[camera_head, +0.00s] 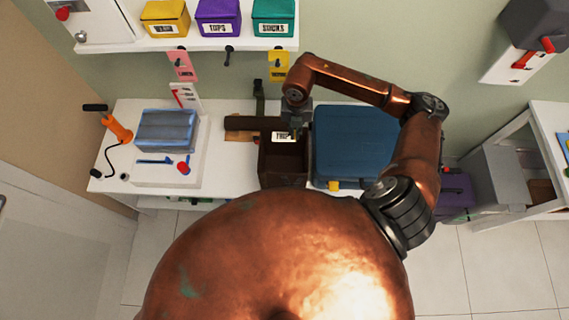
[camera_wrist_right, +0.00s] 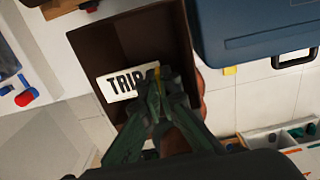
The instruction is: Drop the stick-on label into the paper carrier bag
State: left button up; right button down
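The stick-on label (camera_head: 281,136) is a white card with bold black lettering, in line with the dark brown open paper carrier bag (camera_head: 283,165). In the right wrist view the label (camera_wrist_right: 122,84) shows flat against the dark inside of the bag (camera_wrist_right: 166,30). My right gripper (camera_head: 294,133) points down over the far part of the bag. Its fingertips (camera_wrist_right: 158,80) are close together at the label's right end, with a thin yellow piece between them, and they cover the end of the lettering. The label's height above the bag's floor is unclear. My left gripper is out of view.
A blue case (camera_head: 352,145) stands close to the right of the bag on the white table (camera_head: 220,180). A grey-blue box (camera_head: 166,130) and an orange tool (camera_head: 118,128) are at the left. A shelf with yellow, purple and green bins (camera_head: 273,16) runs above.

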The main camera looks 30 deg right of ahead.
notch_tip(320, 180, down, 6)
jog(key=b, duration=0.3)
dwell(0.3)
jog(key=c, duration=2.1)
grip_release()
jog(key=shift+r, duration=0.1)
notch_tip(320, 180, up, 12)
jog(key=shift+w+f, duration=0.1)
